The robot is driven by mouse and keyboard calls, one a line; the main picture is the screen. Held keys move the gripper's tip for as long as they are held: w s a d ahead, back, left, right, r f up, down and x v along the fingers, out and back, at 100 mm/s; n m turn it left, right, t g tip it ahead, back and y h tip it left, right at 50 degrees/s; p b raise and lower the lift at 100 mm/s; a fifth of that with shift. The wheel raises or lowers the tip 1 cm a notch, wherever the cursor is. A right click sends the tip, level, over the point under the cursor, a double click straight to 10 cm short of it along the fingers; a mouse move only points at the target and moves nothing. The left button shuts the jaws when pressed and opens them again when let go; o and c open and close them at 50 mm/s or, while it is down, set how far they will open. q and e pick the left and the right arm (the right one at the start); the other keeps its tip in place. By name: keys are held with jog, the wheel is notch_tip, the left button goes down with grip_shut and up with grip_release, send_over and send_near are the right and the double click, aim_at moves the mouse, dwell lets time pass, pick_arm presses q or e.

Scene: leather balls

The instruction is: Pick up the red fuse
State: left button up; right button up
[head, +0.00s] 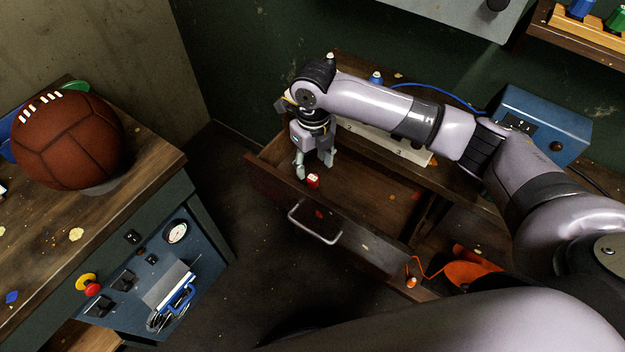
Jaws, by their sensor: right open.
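The red fuse (313,181) is a small red piece with a pale mark, at the front left of the open wooden drawer (375,190). It looks upright, close to the drawer's front panel. My right gripper (314,170) points down over the drawer's left end, its fingers apart, just behind and above the fuse. One finger is left of the fuse and the other behind it to the right. I cannot tell whether either finger touches it. My left gripper is not in view.
A brown leather ball (68,140) sits on the wooden bench at left. The drawer's metal handle (314,224) juts forward. A blue box (541,122) stands at the right back. An orange object (470,272) lies right of the drawer. The drawer's middle is clear.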

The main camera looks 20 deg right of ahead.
aim_at(312, 177)
notch_tip(312, 177, down, 3)
jog(key=shift+f, duration=0.15)
jog(key=f, duration=0.3)
jog(key=shift+w+f+p, duration=0.3)
jog(key=shift+f+p, duration=0.05)
jog(key=shift+f, duration=0.35)
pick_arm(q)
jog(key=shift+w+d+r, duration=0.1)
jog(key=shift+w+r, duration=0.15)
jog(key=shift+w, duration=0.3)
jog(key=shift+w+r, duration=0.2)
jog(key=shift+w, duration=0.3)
pick_arm(e)
jog(key=shift+f, duration=0.15)
jog(key=shift+c, duration=0.5)
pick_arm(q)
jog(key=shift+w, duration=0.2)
pick_arm(e)
grip_shut()
